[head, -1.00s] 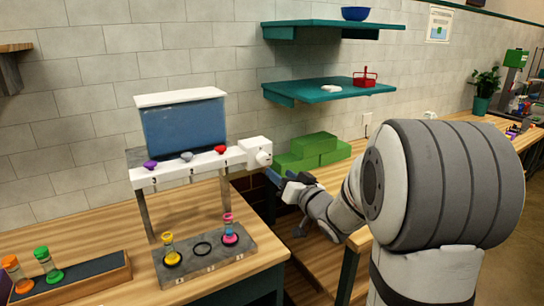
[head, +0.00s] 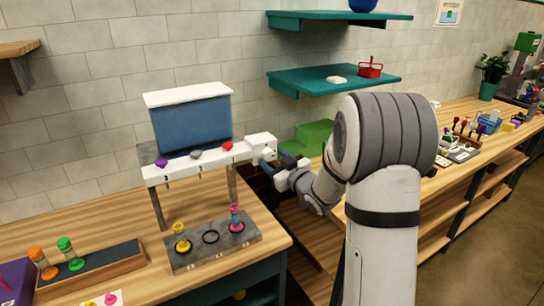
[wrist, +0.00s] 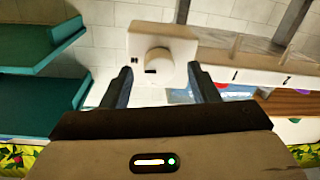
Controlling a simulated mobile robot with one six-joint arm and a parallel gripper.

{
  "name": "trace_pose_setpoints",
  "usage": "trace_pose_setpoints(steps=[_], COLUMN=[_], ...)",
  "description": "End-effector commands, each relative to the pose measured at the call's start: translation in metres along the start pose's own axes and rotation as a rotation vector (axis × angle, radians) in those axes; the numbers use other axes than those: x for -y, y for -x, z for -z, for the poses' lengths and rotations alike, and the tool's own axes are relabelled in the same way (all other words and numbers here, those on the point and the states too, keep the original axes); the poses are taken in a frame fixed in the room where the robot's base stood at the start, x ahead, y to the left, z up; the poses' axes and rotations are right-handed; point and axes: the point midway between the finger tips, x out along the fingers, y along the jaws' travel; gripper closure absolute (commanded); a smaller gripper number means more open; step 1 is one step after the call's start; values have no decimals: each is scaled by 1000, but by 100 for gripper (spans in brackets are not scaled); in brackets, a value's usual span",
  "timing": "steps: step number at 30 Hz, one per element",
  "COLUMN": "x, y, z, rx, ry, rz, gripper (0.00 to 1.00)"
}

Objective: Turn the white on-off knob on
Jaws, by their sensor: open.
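The white on-off knob (wrist: 158,62) is round, with a dark mark on its left side, on the white end box (wrist: 150,42) of the dispenser. In the head view the knob (head: 268,154) sits at the right end of the dispenser bar, partly hidden by my gripper. My gripper (wrist: 159,70) is open, its dark fingers on either side of the knob in the picture. I cannot tell whether they touch it. In the head view my gripper (head: 278,160) is right at the end box.
The dispenser has a blue tank (head: 192,124) and purple, grey and red valves. Vials stand on a grey base (head: 214,248) below. Teal shelves (head: 330,80) hang on the wall, and green blocks (head: 314,136) lie behind my arm.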

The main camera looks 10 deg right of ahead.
Motion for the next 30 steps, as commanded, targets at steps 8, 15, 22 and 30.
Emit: trace_pose_setpoints(steps=[8,15,22,30], x=[0,0,0,0], y=[-5,-5,-4,-4], z=[0,0,0,-2], rx=[0,0,0,-1], ry=[0,-1,-1,-9], rz=[-2,-2,-1,-1], gripper=[45,60,79,90])
